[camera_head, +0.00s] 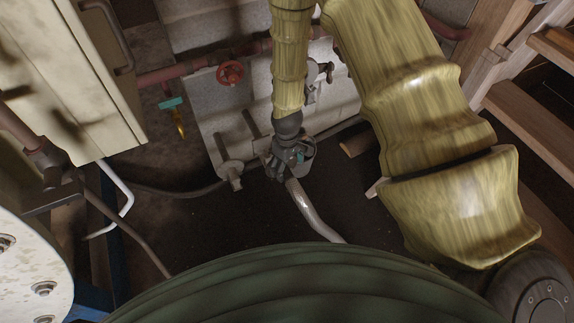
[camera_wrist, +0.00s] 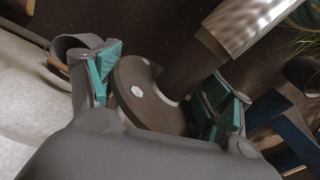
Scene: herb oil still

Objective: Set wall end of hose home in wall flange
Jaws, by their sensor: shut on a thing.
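My gripper (camera_head: 286,160) points down near the pale wall panel in the head view. In the wrist view its teal-padded fingers (camera_wrist: 158,92) are shut on the hose end, a dark round flange (camera_wrist: 140,98) with a pale hex bolt head. The silver hose (camera_head: 316,214) runs from the gripper down toward the bottom of the head view, and upper right in the wrist view (camera_wrist: 245,22). A grey round flange with a short stub (camera_head: 232,171), apparently the wall flange, sits low on the panel, left of my gripper and apart from it. Its mating face is not clear.
A red valve wheel (camera_head: 230,73) is on a pipe above the panel. A cream cabinet (camera_head: 75,80) stands left, wooden steps (camera_head: 530,115) right. A large green ribbed body (camera_head: 290,285) fills the bottom. Dark floor lies between.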

